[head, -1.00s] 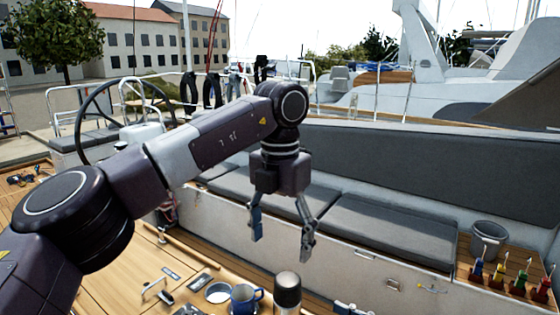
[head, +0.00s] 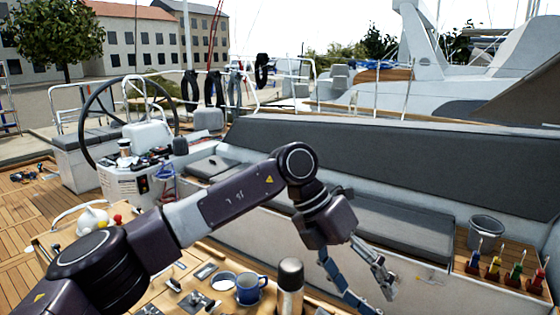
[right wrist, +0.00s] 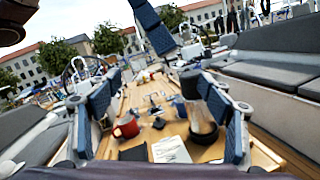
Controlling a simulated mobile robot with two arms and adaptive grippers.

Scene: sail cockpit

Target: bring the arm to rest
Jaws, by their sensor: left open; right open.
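My left arm comes in from the left in the head view, bent at a round joint. Its gripper (head: 378,298) hangs tilted down to the right, in front of the grey cushioned bench (head: 405,235). Its two fingers are apart with nothing visible between them. My right arm is not in the head view. In the right wrist view, the blue-padded fingers of my right gripper (right wrist: 160,85) stand wide apart on either side of the wooden table. Nothing is visibly held there. A dark blue bar at the top of that view is unclear.
In the head view, a blue mug (head: 249,291) and a dark flask with a grey top (head: 290,285) stand near my left gripper. A grey bucket (head: 485,232) and several coloured-handled tools are at right. A red mug (right wrist: 127,127) and a white sheet (right wrist: 171,150) show in the wrist view.

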